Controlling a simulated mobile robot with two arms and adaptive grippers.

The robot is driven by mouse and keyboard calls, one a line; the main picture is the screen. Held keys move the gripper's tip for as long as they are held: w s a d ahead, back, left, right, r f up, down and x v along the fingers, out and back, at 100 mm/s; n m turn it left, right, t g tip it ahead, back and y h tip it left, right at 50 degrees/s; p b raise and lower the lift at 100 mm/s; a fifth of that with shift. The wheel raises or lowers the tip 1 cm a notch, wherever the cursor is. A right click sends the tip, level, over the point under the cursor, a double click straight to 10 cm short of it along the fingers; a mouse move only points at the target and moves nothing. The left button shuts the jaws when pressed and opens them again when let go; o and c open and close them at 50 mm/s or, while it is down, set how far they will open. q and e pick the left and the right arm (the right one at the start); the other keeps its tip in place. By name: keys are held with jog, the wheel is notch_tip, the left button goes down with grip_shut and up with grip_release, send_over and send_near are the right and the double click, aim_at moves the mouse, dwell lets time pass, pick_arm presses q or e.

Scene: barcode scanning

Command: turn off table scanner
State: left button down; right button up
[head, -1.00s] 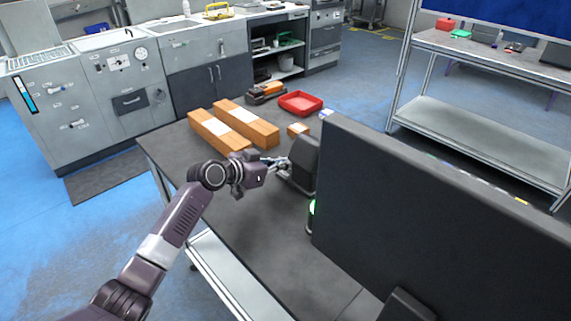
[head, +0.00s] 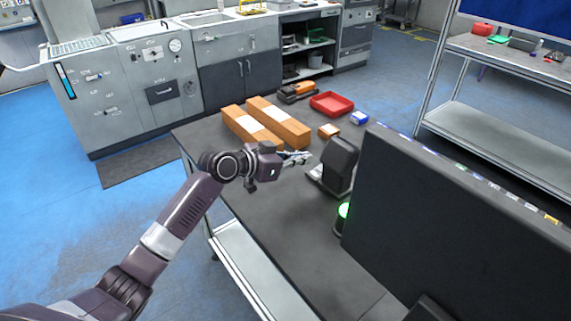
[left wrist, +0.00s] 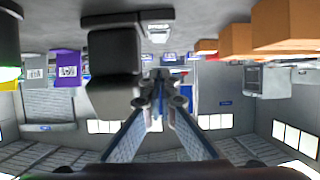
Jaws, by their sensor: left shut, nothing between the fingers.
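The table scanner (head: 341,160) is a dark upright device on a base, standing on the dark table beside the monitor. In the left wrist view, which is upside down, the scanner (left wrist: 115,55) is a dark block left of my fingers. My left gripper (head: 302,157) is shut and empty, just left of the scanner with a small gap. Its fingertips also show in the left wrist view (left wrist: 160,78). A green light (head: 344,210) glows on a small dark device in front of the scanner, partly hidden by the monitor. The right gripper is out of view.
A large black monitor (head: 450,220) blocks the table's right side. Two long orange-brown boxes (head: 285,126), a small box (head: 329,131), a red tray (head: 332,103) and a blue-white item (head: 360,118) lie behind. The table's front left (head: 275,235) is clear.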

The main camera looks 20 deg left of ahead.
pick_arm(q)
jog(key=s+a, duration=0.1)
jog(key=s, duration=0.2)
jog(key=s+a+b, duration=0.1)
jog(key=shift+s+a+r, duration=0.25)
jog(key=shift+a+r, duration=0.05)
jog(key=shift+a, duration=0.05)
